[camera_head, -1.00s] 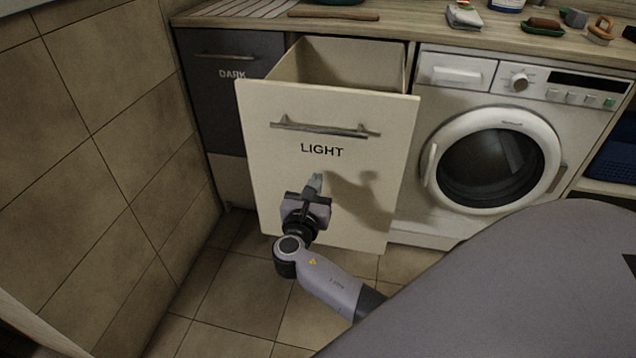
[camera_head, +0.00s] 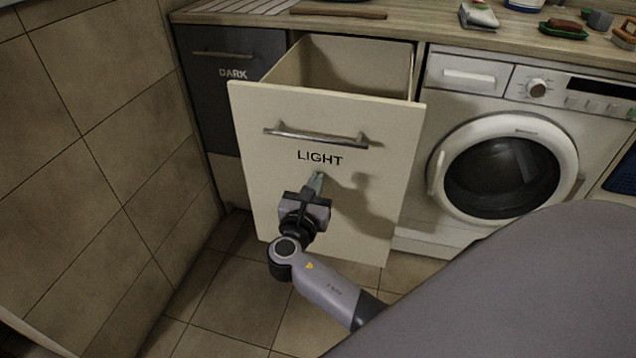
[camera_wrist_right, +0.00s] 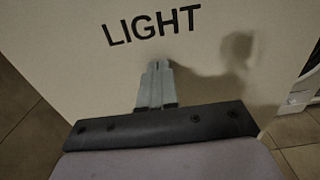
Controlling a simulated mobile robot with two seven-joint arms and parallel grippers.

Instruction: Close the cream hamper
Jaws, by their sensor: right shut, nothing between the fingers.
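The cream hamper (camera_head: 345,225) is a pull-out front marked LIGHT with a metal bar handle (camera_head: 316,138). It stands pulled out from the cabinet, and its open top shows behind the front panel. My right gripper (camera_head: 316,180) is shut and empty, with its fingertips at the panel just below the word LIGHT. In the right wrist view the shut fingers (camera_wrist_right: 157,66) point at the panel (camera_wrist_right: 85,60) under the lettering; whether they touch it I cannot tell. My left gripper is not in view.
A dark hamper (camera_head: 233,100) marked DARK is shut at the left, near the tiled wall (camera_head: 90,130). A washing machine (camera_head: 505,165) stands at the right. The wooden counter (camera_head: 420,22) above holds small items. Tiled floor (camera_head: 225,300) is clear in front.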

